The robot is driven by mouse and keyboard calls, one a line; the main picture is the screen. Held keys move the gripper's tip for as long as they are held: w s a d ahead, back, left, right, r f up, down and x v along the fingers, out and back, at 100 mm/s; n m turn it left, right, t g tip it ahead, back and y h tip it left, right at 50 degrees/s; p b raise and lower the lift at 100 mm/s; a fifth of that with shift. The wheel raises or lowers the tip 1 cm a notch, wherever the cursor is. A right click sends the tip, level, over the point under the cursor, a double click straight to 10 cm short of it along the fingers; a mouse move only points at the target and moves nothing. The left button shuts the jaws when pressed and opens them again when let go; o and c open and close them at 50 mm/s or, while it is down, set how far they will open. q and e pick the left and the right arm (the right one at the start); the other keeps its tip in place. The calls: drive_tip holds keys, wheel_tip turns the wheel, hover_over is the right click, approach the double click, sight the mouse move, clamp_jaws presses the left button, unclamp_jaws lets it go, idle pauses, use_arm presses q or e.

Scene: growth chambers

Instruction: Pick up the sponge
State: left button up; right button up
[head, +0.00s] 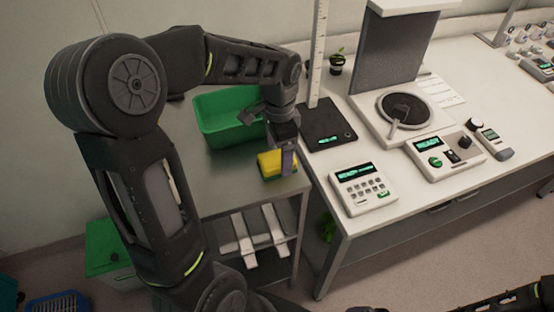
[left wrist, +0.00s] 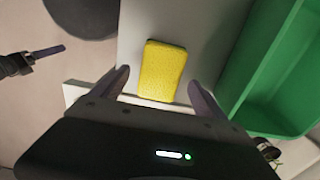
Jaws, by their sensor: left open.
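The sponge (head: 269,165) is a yellow block with a green underside, lying near the front right edge of the grey metal table. In the left wrist view the sponge (left wrist: 162,66) shows its yellow face between and beyond my fingertips, with a gap on both sides. My left gripper (head: 283,150) is over the sponge, and one finger covers its right end in the head view. The left gripper (left wrist: 159,77) is open and empty. A dark gripper with a finger, probably my right one (left wrist: 48,53), shows at the left of the wrist view; its opening is unclear.
A green tub (head: 212,130) stands on the table behind the sponge. To the right is a white bench (head: 322,166) with a ruler stand, a keypad device (head: 362,189) and other instruments. White parts (head: 243,240) lie on the shelf below.

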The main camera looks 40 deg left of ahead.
sight(279, 157)
use_arm(q)
wheel_tip(279, 157, down, 2)
drive_tip(key=shift+f, duration=0.2)
drive_tip(key=shift+c, duration=0.4)
drive_tip(key=c, duration=1.5)
wheel_tip(279, 157, up, 10)
drive_tip(key=shift+r+b, duration=0.1)
drive_tip(key=shift+b, duration=0.45)
